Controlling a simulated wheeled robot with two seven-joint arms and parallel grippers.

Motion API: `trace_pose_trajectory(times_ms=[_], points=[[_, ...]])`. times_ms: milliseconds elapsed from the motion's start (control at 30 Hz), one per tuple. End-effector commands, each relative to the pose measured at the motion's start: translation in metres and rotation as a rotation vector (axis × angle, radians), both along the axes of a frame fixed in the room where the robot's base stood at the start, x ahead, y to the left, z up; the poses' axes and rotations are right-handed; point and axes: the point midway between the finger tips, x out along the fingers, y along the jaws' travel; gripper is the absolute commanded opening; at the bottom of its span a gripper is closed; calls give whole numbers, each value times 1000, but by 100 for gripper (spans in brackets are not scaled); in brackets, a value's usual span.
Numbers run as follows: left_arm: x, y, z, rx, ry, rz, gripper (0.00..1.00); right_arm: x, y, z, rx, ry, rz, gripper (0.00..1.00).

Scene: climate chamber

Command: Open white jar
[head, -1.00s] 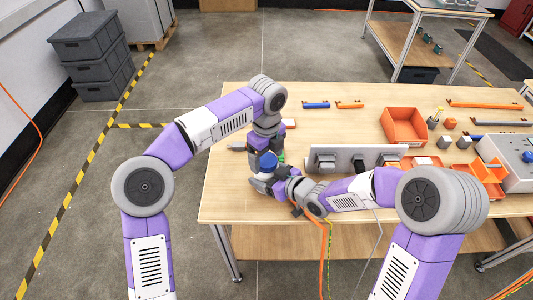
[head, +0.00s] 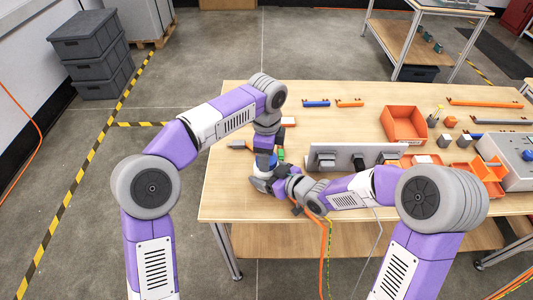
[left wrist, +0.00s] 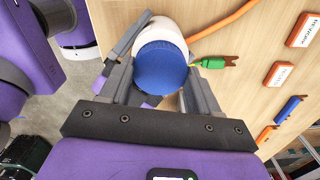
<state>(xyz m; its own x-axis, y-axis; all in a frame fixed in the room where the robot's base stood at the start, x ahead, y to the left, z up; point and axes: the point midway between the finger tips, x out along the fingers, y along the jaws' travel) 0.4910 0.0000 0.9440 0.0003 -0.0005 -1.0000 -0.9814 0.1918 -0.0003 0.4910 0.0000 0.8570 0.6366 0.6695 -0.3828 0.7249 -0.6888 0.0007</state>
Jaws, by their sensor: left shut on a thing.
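The white jar (left wrist: 160,32) with its blue lid (left wrist: 162,66) shows in the left wrist view. My left gripper (left wrist: 160,82) is shut on the blue lid, one finger on each side. In the head view my left gripper (head: 265,150) points down over the jar and hides most of it; a little of the white jar body (head: 262,164) shows. The lid appears to sit on the jar. My right gripper (head: 266,184) is low beside the jar's base from the right; its fingers are too small and covered to tell whether they grip.
A green connector (left wrist: 219,62) lies close beside the jar, with an orange cable behind. An upright grey panel (head: 343,158) with dark fittings stands right of the jar. An orange bin (head: 404,125) and a grey box (head: 508,160) are further right. The table's left front corner is clear.

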Motion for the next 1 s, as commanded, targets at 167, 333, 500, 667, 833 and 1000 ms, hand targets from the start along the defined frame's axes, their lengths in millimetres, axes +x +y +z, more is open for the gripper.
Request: trace_pose_trajectory(times_ms=[167, 333, 500, 667, 833, 1000], points=[[0, 0, 0, 0, -1, 2, 25, 0, 0, 0, 0, 0, -1, 0], [0, 0, 0, 0, -1, 0, 75, 0, 0, 0, 0, 0, -1, 0], [0, 0, 0, 0, -1, -1, 87, 0, 0, 0, 0, 0, 0, 0], [0, 0, 1, 0, -1, -1, 87, 0, 0, 0, 0, 0, 0, 0], [0, -1, 17, -2, -4, -2, 87, 0, 0, 0, 0, 0, 0, 0], [0, -1, 38, -1, -2, -1, 87, 0, 0, 0, 0, 0, 0, 0]])
